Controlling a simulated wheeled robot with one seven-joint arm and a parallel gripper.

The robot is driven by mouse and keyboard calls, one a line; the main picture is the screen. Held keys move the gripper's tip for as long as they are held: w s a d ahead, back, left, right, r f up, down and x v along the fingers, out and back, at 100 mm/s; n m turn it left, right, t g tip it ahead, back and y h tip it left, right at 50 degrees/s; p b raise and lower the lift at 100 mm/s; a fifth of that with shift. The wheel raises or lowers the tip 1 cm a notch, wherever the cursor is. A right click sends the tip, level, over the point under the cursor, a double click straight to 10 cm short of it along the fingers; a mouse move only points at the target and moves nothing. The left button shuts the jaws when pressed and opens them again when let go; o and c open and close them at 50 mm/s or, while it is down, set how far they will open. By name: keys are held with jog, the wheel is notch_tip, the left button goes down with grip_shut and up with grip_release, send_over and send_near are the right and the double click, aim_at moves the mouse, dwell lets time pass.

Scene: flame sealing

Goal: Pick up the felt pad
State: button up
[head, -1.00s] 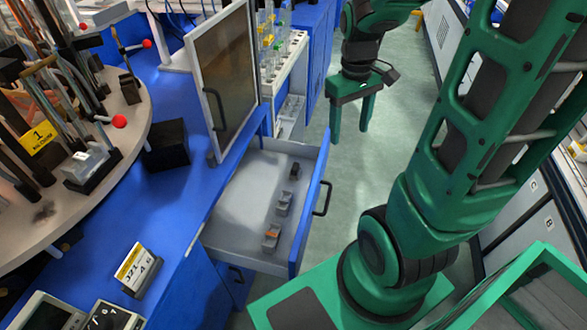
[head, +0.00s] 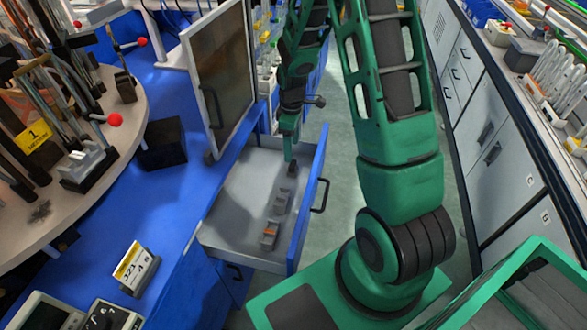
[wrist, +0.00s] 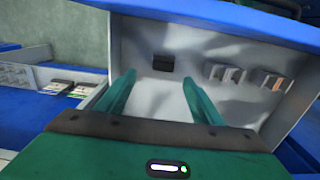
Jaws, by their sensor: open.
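The open drawer (head: 235,215) holds a small dark block (head: 292,169), which looks like the felt pad, near its far end. In the wrist view the dark block (wrist: 163,62) lies flat on the pale drawer floor, ahead of and roughly between my fingertips. My gripper (head: 289,156) is over the far part of the drawer, seen nearly edge-on in the head view. In the wrist view my gripper (wrist: 158,80) is open and empty, its fingers apart. The gap between fingertips and block is hard to judge.
Two grey holders, a plain one (head: 281,201) and one with an orange part (head: 270,234), lie in the same drawer, nearer the head camera. The drawer front (head: 308,205) rises on the right. A framed door panel (head: 220,75) stands upright at the left.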

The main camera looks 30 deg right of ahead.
aim_at(292, 165)
notch_tip(292, 165, down, 4)
jog(key=shift+f, duration=0.1)
jog(key=shift+s+f, duration=0.2)
jog(key=shift+f, duration=1.15)
jog(key=shift+s+f, duration=0.15)
jog(key=shift+f, duration=1.15)
jog(key=c, duration=1.2)
jog(key=shift+r, duration=0.15)
